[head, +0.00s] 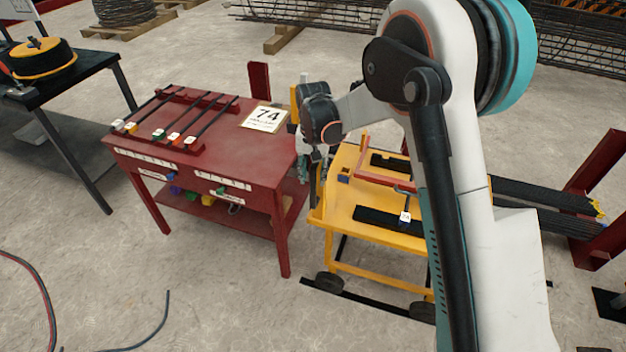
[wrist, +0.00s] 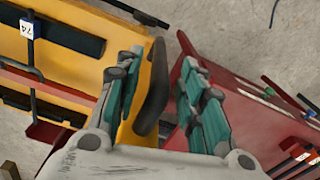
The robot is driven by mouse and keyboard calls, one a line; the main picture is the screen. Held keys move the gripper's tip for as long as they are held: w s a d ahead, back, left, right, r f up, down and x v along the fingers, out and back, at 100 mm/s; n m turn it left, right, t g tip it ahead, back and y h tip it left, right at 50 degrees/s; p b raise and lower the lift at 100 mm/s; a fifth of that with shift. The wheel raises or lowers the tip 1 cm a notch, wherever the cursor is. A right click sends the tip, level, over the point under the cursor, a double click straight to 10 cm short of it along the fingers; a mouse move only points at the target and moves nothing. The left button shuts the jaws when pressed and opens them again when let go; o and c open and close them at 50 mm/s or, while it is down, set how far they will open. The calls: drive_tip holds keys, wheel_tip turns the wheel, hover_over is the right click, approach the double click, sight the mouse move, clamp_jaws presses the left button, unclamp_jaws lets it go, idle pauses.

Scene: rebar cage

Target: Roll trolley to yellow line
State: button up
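The yellow trolley (head: 335,210) stands on dark wheels beside the red table, at the centre of the head view. It bears dark bars, a red frame and a white tag. It also shows in the wrist view (wrist: 120,30), where a tag reads 74. My gripper (wrist: 163,62) is open, its teal-padded fingers spread. The trolley's black handle (wrist: 155,90) lies between the fingers in that view; I cannot tell whether they touch it. In the head view my gripper (head: 316,165) is at the trolley's left edge, partly hidden. I see no yellow line.
The red table (head: 215,165) with bars and a sign 74 (head: 265,117) stands close left of the trolley. A dark strip (head: 350,298) lies on the floor under the trolley. Red posts (head: 597,185) stand at right. Cables (head: 150,325) lie front left.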

drive_tip(key=shift+f, duration=0.75)
drive_tip(key=shift+c, duration=0.5)
clamp_jaws()
drive_tip(key=shift+d, duration=0.1)
drive_tip(key=s+d, duration=0.4)
drive_tip(key=d, duration=0.7)
drive_tip(key=s+d, duration=0.4)
drive_tip(key=d, duration=0.7)
drive_tip(key=s+d+b, duration=0.1)
drive_tip(key=s+d, duration=0.3)
drive_tip(key=d, duration=0.7)
drive_tip(key=shift+s+d, duration=0.2)
drive_tip(key=shift+d, duration=0.15)
drive_tip(key=shift+o, duration=0.5)
unclamp_jaws()
